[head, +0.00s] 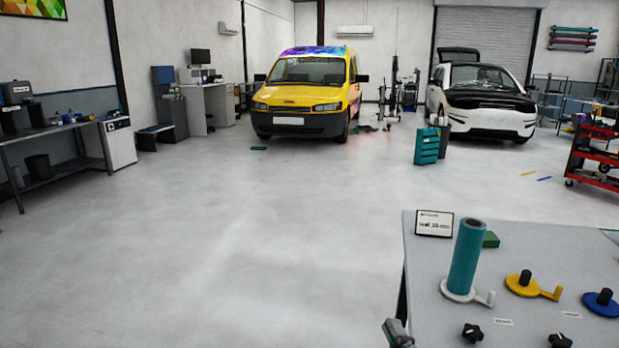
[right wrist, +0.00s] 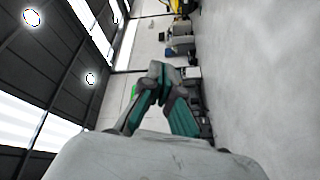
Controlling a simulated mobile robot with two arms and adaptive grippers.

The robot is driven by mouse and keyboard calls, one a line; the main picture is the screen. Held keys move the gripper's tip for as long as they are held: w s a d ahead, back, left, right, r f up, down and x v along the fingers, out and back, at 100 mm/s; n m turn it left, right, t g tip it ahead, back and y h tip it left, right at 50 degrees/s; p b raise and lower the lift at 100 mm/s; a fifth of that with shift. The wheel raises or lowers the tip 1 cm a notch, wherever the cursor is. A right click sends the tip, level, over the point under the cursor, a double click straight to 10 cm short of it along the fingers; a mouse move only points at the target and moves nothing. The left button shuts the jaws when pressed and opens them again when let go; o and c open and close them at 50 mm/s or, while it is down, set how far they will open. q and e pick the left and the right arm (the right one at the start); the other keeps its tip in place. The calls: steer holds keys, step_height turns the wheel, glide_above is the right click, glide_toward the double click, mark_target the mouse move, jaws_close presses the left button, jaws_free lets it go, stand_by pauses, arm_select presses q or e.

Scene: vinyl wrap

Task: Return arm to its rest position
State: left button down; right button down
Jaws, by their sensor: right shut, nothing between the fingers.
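My right gripper (head: 398,333) shows at the bottom edge of the head view, just left of the grey table. In the right wrist view the right gripper (right wrist: 157,72) is shut, its fingertips together with nothing between them. The wrist view is turned on its side, with the ceiling at left and the floor at right. My left gripper is in neither view.
A grey table (head: 430,262) stands at the lower right. It carries a teal roll (head: 467,255) on a white holder, a yellow holder (head: 535,288), a blue holder (head: 602,303) and black knobs. A yellow van (head: 305,90) stands far back.

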steer(key=s+d+f+m+g+h, duration=0.2)
steer(key=s+d+f+m+g, duration=0.15)
steer(key=f, duration=0.45)
steer(key=s+d+f+m+g+h, duration=0.25)
steer(key=s+f+m+g, duration=0.2)
steer(key=f, duration=0.35)
steer(key=s+f+m+g+y, duration=0.2)
steer(key=s+f+m+g, duration=0.45)
steer(key=s, duration=0.85)
step_height(320, 180, down, 28)
steer(key=s+n+g, duration=0.2)
steer(key=s+d+f+g, duration=0.1)
steer(key=s+d+f, duration=0.2)
steer(key=s+f, duration=1.3)
steer(key=shift+s+d+f, duration=0.15)
steer(key=shift+s+d, duration=0.05)
steer(key=shift+s, duration=0.15)
steer(key=shift+h, duration=0.25)
